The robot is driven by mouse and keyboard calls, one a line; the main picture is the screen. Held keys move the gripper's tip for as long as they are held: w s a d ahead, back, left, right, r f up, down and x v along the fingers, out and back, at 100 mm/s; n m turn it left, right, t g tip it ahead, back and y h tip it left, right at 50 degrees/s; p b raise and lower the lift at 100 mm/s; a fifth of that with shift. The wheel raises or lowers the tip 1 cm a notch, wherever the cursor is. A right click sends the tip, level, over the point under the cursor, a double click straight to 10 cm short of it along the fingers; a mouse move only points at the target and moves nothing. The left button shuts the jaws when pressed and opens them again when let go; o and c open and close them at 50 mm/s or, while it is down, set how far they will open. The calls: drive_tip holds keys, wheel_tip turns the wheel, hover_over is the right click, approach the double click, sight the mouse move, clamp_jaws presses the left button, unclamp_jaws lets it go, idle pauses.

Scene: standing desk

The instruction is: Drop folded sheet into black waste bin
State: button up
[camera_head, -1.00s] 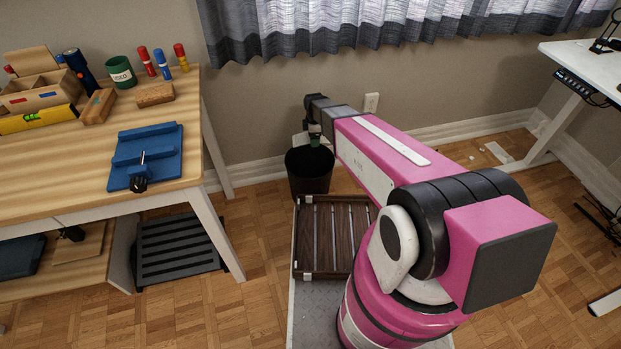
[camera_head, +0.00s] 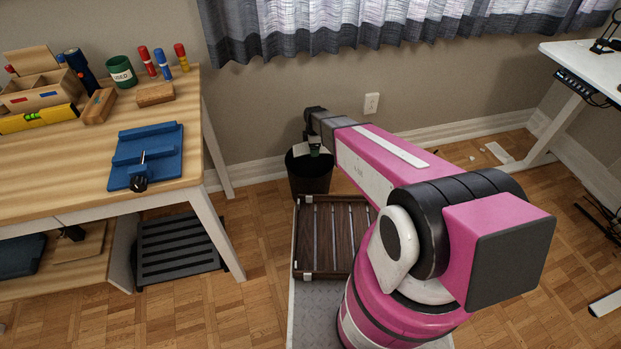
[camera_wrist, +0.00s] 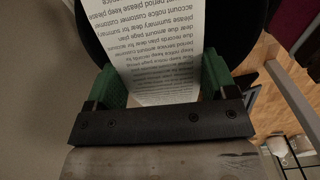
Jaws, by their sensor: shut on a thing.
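The folded sheet (camera_wrist: 155,50) is white with printed lines of text. In the wrist view it lies between the two green fingers of my gripper (camera_wrist: 165,82), which is shut on it. Behind the sheet is the dark opening of the black waste bin (camera_wrist: 230,25). In the head view the black waste bin (camera_head: 310,178) stands on the floor near the wall. My gripper (camera_head: 314,150) is over its rim, with a small pale part of the sheet (camera_head: 300,149) showing. How deep the sheet hangs is not clear.
A wooden slatted crate (camera_head: 325,240) sits just in front of the bin. A workbench (camera_head: 60,180) with tools stands at the left, and a white desk (camera_head: 590,60) at the right. The wall with an outlet (camera_head: 371,103) is close behind the bin.

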drive_tip(key=o, duration=0.8)
drive_tip(key=shift+r, duration=5.4)
